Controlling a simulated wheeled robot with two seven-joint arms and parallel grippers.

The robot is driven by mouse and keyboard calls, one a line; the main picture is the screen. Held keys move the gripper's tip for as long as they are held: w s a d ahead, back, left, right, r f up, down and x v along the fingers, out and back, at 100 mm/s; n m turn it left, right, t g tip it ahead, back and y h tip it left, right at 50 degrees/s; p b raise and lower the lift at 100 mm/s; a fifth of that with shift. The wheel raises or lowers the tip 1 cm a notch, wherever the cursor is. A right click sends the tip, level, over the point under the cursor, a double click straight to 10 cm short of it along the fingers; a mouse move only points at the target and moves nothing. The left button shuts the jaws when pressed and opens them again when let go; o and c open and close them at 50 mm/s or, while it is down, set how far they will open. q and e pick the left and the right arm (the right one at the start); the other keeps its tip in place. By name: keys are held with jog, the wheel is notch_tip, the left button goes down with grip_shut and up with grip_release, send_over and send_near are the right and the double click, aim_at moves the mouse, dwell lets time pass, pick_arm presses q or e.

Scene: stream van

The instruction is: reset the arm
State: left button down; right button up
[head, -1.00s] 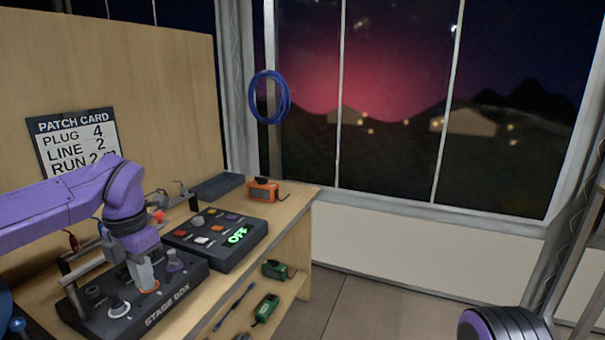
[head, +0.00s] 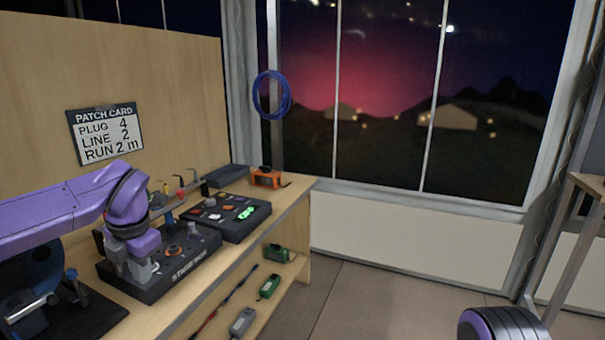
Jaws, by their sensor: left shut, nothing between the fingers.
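My left arm (head: 50,220) comes in from the left in purple. Its left gripper (head: 143,272) points down at the left part of the black stage box (head: 180,276) on the wooden bench. The gripper is shut and holds nothing. Whether its fingertips touch the box cannot be told. The gripper and wrist hide the left part of the box top. My right gripper is not in view.
A control panel (head: 228,232) with a green lit display and an orange device (head: 267,178) lie further along the bench. A blue coiled cable (head: 271,95) hangs by the window. A patch card (head: 105,134) is on the board.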

pick_arm(q)
notch_tip(320, 180, down, 20)
jog(key=d+m+t+y, duration=0.2)
jog(key=m+t+y, duration=0.35)
jog(key=m, duration=0.45)
jog(key=s+d+f+m+h, duration=0.2)
jog(key=s+f+m, duration=0.5)
jog(key=f, duration=0.3)
jog(key=s+a+f+m+g+h, duration=0.1)
jog(key=s+f+m, duration=0.3)
jog(key=s, duration=0.9)
jog(key=s+a+f+m+g, duration=0.1)
jog(key=s+f+m+g, duration=0.2)
jog(key=s+f, duration=0.4)
jog(key=s+m, duration=0.1)
jog(key=s, duration=0.4)
jog(key=shift+s+a+f+h, duration=0.2)
jog(key=shift+s+f+h, duration=0.05)
jog(key=shift+s+h, duration=0.1)
jog(key=shift+w, duration=0.1)
